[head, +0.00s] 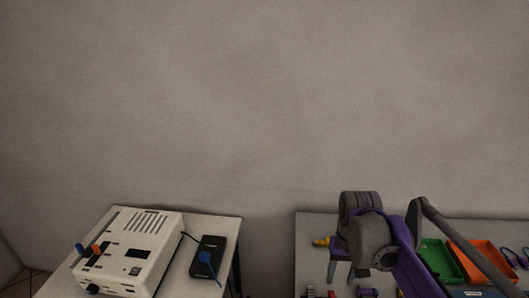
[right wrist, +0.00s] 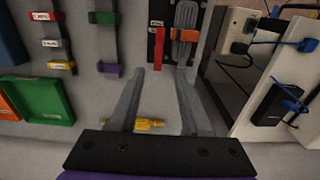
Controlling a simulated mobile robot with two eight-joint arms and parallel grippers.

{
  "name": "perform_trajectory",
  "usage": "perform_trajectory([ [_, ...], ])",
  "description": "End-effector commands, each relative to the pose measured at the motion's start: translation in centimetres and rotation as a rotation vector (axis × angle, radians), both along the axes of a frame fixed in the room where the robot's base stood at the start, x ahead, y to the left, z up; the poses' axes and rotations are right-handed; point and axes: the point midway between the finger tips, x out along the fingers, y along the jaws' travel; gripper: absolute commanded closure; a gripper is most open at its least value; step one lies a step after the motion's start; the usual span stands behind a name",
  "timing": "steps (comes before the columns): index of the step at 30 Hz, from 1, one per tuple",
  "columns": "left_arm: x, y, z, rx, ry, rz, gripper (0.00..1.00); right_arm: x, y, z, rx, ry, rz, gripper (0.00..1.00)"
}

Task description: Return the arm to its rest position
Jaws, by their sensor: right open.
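My right gripper (head: 341,278) hangs over the right-hand table in the head view, fingers pointing down. In the right wrist view its two fingers (right wrist: 160,74) are apart with nothing held between them. A yellow connector (right wrist: 149,124) lies near the base of the fingers in that view; it also shows just left of the gripper in the head view (head: 320,242). My right arm reaches in from the lower right. My left gripper is in neither view.
Left, across a gap, another table (head: 226,226) bears a beige device (head: 133,248) and a black box (head: 208,257) with a blue cable. Labelled clips (right wrist: 50,42) lie beyond my fingers.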

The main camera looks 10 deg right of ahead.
Motion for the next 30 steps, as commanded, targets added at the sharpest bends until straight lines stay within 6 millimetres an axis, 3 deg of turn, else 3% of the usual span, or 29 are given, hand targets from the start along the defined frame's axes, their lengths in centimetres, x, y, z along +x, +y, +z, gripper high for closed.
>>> perform_trajectory([
  [7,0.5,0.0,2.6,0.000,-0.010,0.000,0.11,-6.0,3.3,0.1,-0.022,-0.161,0.092,0.53],
  [15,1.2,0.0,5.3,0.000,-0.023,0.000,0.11,-13.0,6.1,-2.7,-0.048,-0.372,0.200,0.53],
  [21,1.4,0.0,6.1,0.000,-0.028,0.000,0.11,-15.2,6.8,-4.3,-0.056,-0.444,0.235,0.53],
  [28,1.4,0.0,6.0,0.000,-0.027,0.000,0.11,-15.4,6.9,-4.5,-0.057,-0.453,0.240,0.53],
  [30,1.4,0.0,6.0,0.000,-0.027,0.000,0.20,-15.4,6.9,-4.5,-0.057,-0.452,0.239,0.53],
])
